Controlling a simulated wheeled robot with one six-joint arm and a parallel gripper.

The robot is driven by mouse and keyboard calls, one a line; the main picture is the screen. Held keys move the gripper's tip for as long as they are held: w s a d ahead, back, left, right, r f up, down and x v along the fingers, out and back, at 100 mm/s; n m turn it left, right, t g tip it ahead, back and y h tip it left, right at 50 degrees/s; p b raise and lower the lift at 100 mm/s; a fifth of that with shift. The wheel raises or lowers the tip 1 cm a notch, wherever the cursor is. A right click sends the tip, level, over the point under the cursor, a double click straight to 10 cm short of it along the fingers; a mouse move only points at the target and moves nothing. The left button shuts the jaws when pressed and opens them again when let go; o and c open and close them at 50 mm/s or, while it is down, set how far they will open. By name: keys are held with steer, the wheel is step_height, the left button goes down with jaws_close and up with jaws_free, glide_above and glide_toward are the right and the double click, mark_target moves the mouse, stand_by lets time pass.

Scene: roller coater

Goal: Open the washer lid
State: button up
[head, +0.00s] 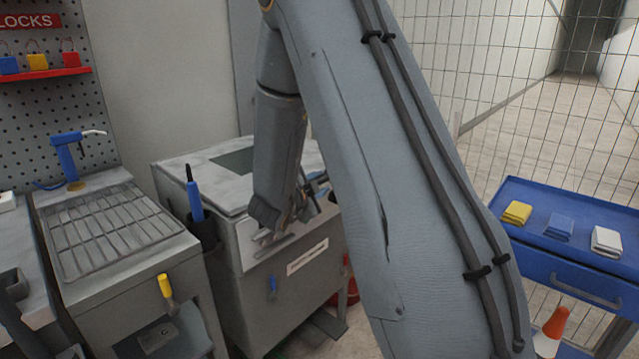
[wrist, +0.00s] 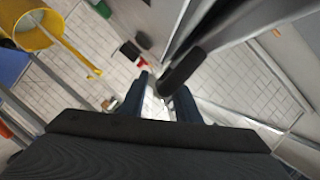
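The washer (head: 285,290) is a grey cabinet with a white label on its front, in the middle of the head view. Its pale lid (head: 195,172), with a dark panel, lies flat and looks shut. My gripper (head: 268,236) is low at the washer's upper front edge; my arm hides part of the washer and the lid's right side. In the wrist view the two dark blue fingers of my gripper (wrist: 162,86) stand apart with floor showing between them. A black rounded bar end (wrist: 182,72), perhaps the lid handle, is close to the right finger; contact is unclear.
A grey bench with a wire rack (head: 105,230) stands left of the washer. A blue-handled tool (head: 194,200) stands in a holder between them. A blue cart (head: 575,255) with folded cloths and an orange cone (head: 552,325) are at right. A yellow bucket (wrist: 35,30) shows in the wrist view.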

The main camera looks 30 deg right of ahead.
steer(key=shift+w+d, duration=0.2)
steer(key=shift+d, duration=0.05)
jaws_close()
